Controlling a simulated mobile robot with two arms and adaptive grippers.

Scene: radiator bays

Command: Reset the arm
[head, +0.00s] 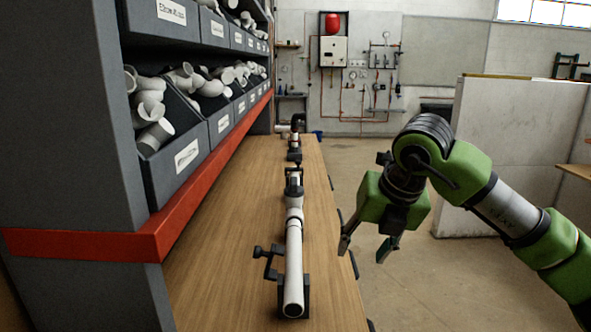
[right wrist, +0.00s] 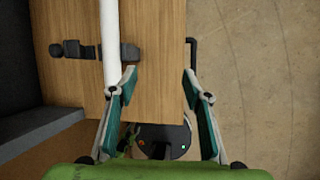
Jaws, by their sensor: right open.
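My right arm comes in from the right in the head view. Its right gripper (head: 366,249) hangs past the right edge of the bench, with its fingers apart and pointing down. In the right wrist view the right gripper (right wrist: 166,92) is open with nothing between its fingertips, over the bench edge. My left gripper is not in view. A white pipe (head: 293,262) lies lengthwise on the wooden bench (head: 228,236), resting in a dark clamp (head: 270,263). The pipe also shows in the right wrist view (right wrist: 109,45), next to the left finger.
A grey shelf with bins of white fittings (head: 184,157) and a red rail (head: 180,212) stands left of the bench. More dark clamps (head: 295,140) stand farther along the bench. A pale partition (head: 505,140) is at the right. Floor right of the bench is clear.

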